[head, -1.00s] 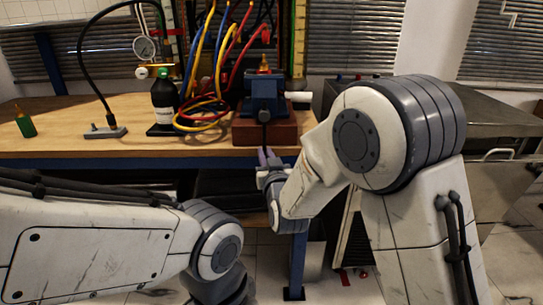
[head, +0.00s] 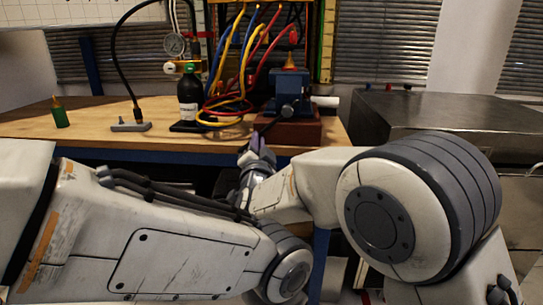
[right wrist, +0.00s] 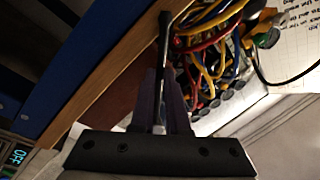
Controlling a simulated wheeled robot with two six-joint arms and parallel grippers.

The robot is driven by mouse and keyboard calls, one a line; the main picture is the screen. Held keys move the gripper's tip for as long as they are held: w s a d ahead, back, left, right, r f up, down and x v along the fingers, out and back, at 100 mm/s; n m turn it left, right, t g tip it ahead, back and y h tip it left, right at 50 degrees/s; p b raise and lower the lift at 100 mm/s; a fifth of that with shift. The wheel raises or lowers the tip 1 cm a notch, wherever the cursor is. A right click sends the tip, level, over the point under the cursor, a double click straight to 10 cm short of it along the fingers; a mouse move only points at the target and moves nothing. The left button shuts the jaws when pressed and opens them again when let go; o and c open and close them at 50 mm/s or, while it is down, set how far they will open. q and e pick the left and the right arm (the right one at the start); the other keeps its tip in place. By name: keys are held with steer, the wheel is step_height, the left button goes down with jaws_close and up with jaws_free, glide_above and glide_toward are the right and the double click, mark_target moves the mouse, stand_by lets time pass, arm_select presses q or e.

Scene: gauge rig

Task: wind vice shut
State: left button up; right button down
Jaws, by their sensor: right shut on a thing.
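The blue vice (head: 291,92) stands on a red-brown block (head: 298,130) at the bench's front edge, with a brass-coloured pointed piece (head: 290,62) at its top. Its dark handle bar (head: 272,123) slants from the screw down to the left. My right gripper (head: 258,146) is shut on the lower end of this bar. In the right wrist view the purple-grey fingers (right wrist: 161,100) close around the dark bar (right wrist: 164,40). The jaw gap of the vice is not clear to see. My left arm crosses the lower left of the head view, but its gripper is not visible.
A black bottle (head: 189,98), coiled coloured hoses (head: 225,108), a grey stand (head: 131,126) with a black hose and a small green bottle (head: 60,113) are on the wooden bench (head: 90,140). A metal cabinet (head: 440,112) stands to the right.

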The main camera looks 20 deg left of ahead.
steer(key=a+r+m, duration=0.1)
steer(key=m, duration=0.1)
steer(key=a+r+m+h+b, duration=0.1)
steer(key=r+m, duration=0.1)
steer(key=r+m+t+b, duration=0.1)
steer(key=m, duration=0.1)
steer(key=shift+s+a+r+m+h, duration=0.2)
steer(key=shift+s+a+m+h, duration=0.1)
steer(key=shift+s+a, duration=0.1)
arm_select(q)
step_height(320, 180, down, 2)
steer(key=shift+f, duration=0.1)
arm_select(e)
steer(key=c, duration=0.9)
jaws_free()
steer(key=shift+w+d+f, duration=0.1)
steer(key=shift+w+d, duration=0.05)
